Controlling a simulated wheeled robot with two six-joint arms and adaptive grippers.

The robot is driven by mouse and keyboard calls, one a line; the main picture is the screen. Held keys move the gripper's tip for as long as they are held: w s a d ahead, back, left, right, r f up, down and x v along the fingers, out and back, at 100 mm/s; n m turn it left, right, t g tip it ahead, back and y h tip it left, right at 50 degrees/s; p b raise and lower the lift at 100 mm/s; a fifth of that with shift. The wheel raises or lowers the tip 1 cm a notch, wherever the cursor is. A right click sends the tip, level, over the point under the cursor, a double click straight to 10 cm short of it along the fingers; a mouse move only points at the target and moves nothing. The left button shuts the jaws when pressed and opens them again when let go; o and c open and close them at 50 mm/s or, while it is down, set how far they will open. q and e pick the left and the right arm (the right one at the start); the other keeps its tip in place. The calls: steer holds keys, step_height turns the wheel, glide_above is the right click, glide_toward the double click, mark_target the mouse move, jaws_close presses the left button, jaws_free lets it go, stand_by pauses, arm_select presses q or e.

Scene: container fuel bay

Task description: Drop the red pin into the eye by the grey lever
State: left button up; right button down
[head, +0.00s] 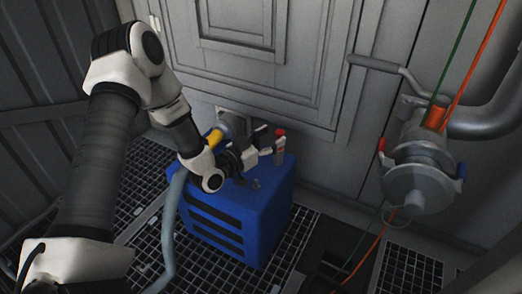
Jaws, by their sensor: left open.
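A pin with a red top (280,132) stands upright on the blue box (240,224), near its back right corner. My left gripper (271,143) is open just to the left of the pin, with its fingertips reaching toward it. I cannot tell whether they touch it. On the right, a grey round coupling (418,178) hangs on a pipe, with a red lever (382,146) on its left and a blue lever (461,171) on its right. I cannot clearly make out the grey lever or the eye by it. My right gripper is not in view.
A yellow-banded fitting (215,138) and a pale blue hose (169,235) are at the box's left. Green and orange lines (478,48) cross the coupling. A grey bent bar (375,65) juts from the panelled wall. Dark floor grating surrounds the box.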

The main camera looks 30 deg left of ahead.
mark_target(280, 132)
arm_select(q)
steer(key=x, duration=0.1)
steer(key=b+x, duration=0.1)
steer(key=x, duration=0.1)
steer(key=shift+f, duration=0.25)
steer(key=shift+w+d+r, duration=0.15)
steer(key=shift+w, duration=0.35)
jaws_close()
steer(key=shift+r+p, duration=2.75)
steer(key=shift+r, duration=0.4)
